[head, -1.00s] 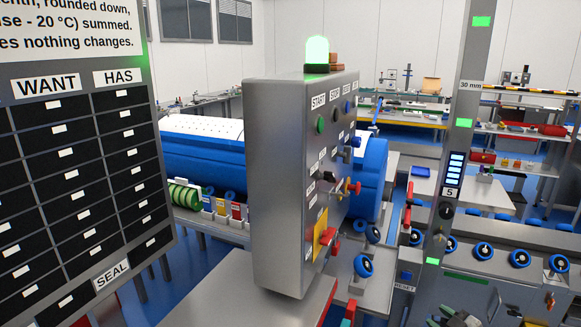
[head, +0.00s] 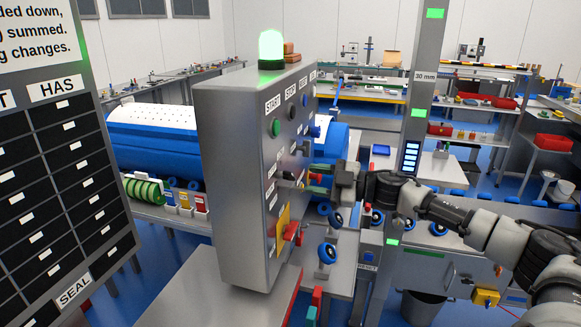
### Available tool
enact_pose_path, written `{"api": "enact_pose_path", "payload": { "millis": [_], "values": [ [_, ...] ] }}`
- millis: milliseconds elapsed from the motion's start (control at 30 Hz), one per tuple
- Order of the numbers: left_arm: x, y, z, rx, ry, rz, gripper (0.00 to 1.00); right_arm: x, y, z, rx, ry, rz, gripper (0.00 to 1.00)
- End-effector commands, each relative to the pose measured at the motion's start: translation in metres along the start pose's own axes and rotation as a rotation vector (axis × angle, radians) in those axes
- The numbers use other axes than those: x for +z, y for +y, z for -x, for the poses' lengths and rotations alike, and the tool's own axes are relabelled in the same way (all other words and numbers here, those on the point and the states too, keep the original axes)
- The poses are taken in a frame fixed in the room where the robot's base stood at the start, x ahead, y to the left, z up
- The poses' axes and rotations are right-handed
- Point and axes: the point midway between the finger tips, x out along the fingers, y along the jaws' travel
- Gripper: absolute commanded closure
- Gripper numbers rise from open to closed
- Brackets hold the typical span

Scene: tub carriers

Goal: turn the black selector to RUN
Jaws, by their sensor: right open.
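The grey control box (head: 232,190) stands left of centre, its control face turned to the right and seen at a steep slant. A small black handle (head: 304,148) sticks out of that face at mid-height; it looks like a selector, but its label and pointing direction are too small to read. My right gripper (head: 312,180) comes in from the right, its green-tipped fingers open close to the face, a little below the black handle. A small yellow-tipped control (head: 299,183) shows at the fingertips; I cannot tell whether they touch it. My left gripper is not in view.
A green START button (head: 276,128), a blue knob (head: 315,130) and a red handle (head: 292,231) also stick out of the face. A lit green lamp (head: 271,47) tops the box. A grey post (head: 420,110) stands behind my right arm. A WANT/HAS board (head: 60,170) fills the left.

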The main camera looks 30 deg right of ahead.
Motion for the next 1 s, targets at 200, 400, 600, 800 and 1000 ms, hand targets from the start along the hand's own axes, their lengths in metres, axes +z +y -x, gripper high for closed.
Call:
{"api": "enact_pose_path", "payload": {
  "millis": [200,400,600,800,1000],
  "values": [
    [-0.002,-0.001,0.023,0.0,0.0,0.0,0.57,-0.004,0.004,-0.039,0.002,0.003,-0.001,0.58],
    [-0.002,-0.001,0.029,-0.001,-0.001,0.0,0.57,-0.001,0.001,-0.056,0.001,0.001,0.0,0.58],
    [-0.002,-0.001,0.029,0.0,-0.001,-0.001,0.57,0.0,0.0,-0.058,0.0,-0.001,0.001,0.58],
    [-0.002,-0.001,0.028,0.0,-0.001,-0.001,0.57,0.0,0.0,-0.058,0.001,-0.001,0.001,0.7],
    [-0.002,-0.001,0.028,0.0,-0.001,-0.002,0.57,0.0,0.0,-0.058,0.001,0.0,0.001,1.0]
  ]
}}
